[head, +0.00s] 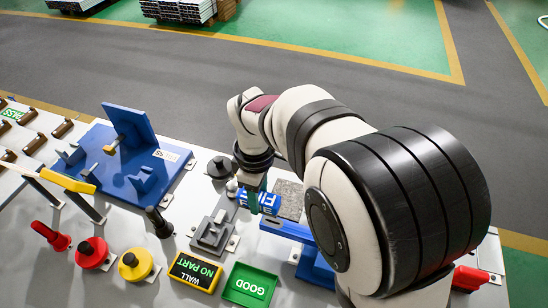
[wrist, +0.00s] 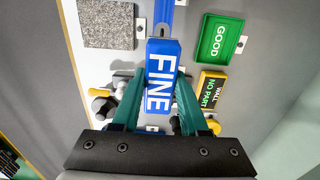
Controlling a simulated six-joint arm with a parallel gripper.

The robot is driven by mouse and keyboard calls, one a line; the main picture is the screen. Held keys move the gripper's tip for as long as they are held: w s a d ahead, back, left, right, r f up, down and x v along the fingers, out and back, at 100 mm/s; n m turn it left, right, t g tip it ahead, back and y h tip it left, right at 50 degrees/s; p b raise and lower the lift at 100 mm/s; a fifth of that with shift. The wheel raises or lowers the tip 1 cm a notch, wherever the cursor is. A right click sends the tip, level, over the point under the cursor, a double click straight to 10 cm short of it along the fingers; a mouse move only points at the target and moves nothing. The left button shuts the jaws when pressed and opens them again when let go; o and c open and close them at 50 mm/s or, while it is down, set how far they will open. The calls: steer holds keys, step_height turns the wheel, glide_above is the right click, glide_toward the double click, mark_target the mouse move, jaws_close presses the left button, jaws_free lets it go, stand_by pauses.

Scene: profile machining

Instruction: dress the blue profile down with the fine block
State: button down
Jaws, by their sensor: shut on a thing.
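The fine block is a blue block (wrist: 161,72) with white "FINE" lettering. My gripper (wrist: 160,85) is shut on it, with a green finger along each long side. In the head view my gripper (head: 254,183) points down and the block (head: 262,200) shows beneath it, partly hidden by the fingers. The blue profile (head: 288,229) is a narrow bar running right from near the block until my arm hides it. In the wrist view the profile (wrist: 166,18) lies beyond the block's far end. I cannot tell whether the block touches it.
A grey speckled plate (head: 288,198) lies beside the block. A green GOOD tray (head: 249,285) and a WALL / NO PART sign (head: 194,271) are at the front. A grey clamp (head: 213,233), yellow button (head: 134,264), red button (head: 91,252) and blue fixture (head: 135,165) stand left.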

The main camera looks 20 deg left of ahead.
mark_target(285, 226)
step_height(285, 226, down, 6)
steer(key=shift+d, duration=2.7)
steer(key=shift+a, duration=2.75)
steer(key=shift+d, duration=3.1)
steer(key=shift+a, duration=3.15)
steer(key=shift+d+r, duration=0.1)
steer(key=shift+r, duration=3.95)
steer(key=shift+f, duration=0.2)
